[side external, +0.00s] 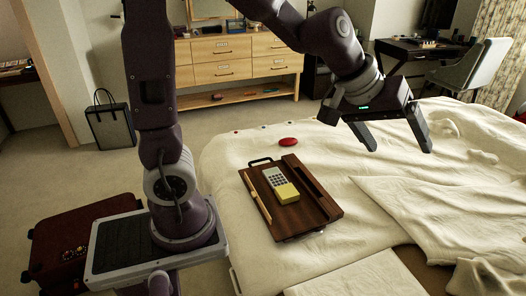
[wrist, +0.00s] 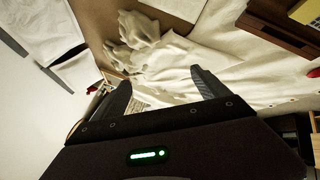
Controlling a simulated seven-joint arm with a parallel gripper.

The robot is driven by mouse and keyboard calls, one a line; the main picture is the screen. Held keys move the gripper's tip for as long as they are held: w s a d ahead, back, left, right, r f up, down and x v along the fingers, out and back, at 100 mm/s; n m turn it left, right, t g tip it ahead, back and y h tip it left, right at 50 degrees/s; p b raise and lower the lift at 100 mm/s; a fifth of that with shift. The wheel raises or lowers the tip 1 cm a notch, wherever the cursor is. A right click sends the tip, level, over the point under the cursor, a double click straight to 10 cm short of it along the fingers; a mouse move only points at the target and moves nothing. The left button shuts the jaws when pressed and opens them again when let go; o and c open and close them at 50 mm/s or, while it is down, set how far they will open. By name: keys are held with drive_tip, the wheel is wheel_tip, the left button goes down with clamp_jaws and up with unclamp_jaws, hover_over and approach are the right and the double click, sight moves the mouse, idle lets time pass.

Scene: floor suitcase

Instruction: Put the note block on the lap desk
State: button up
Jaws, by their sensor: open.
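The lap desk (side external: 318,222) is a dark brown wooden board with a slot and a black handle, lying on the bed. The note block (side external: 287,194) is a yellow block on the lap desk near its middle, against the end of a grey calculator-like keypad. My gripper (side external: 400,150) is open and empty, above the bed to the right of the lap desk and apart from it. In the wrist view the open fingers (wrist: 160,78) show bedding between them. The lap desk (wrist: 280,32) and part of the yellow block (wrist: 305,11) show at the upper right there.
The keypad (side external: 274,177) lies on the lap desk. A red oval object (side external: 288,142) lies on the bed behind it, with a few small items nearby. Rumpled bedding (side external: 415,205) covers the right side. A dark red suitcase (side external: 50,240) stands on the floor at left.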

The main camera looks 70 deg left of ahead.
drive_tip(key=s+a+m+g+y, duration=0.1)
drive_tip(key=s+a+m, duration=0.1)
drive_tip(key=s, duration=1)
drive_tip(key=s+a+m+g, duration=0.1)
drive_tip(key=s+m, duration=0.3)
drive_tip(key=s, duration=0.8)
drive_tip(key=shift+a+r+y, duration=0.35)
drive_tip(key=shift+a+y, duration=0.05)
